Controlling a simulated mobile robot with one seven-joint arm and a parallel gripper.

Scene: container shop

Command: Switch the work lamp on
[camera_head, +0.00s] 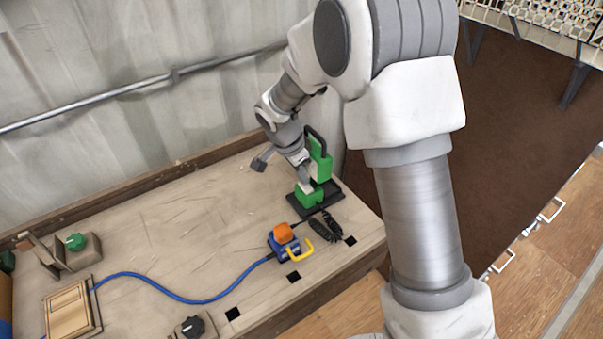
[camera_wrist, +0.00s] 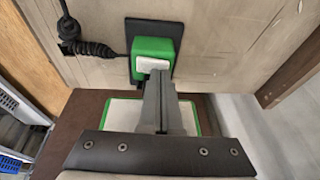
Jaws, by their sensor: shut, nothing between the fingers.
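The work lamp stands on the bench in the head view, with a green body (camera_head: 308,197) on a black base plate and a coiled black cord. My arm partly covers it. In the wrist view its green lower block (camera_wrist: 155,47) carries a pale switch (camera_wrist: 152,64), and a white panel with a green rim (camera_wrist: 118,108) lies partly behind my gripper. My gripper (camera_wrist: 157,76) is shut and empty, its fingertips at the near edge of the switch. I cannot tell whether they touch it. In the head view the gripper (camera_head: 304,176) is beside the lamp. I see no clear glow.
A blue block with an orange top (camera_head: 284,234) and yellow handle sits near the lamp, joined to a blue cable (camera_head: 190,299). A wooden panel (camera_head: 72,307), a green knob (camera_head: 75,241) and a black knob (camera_head: 191,326) are farther left. The bench middle (camera_head: 180,230) is clear.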

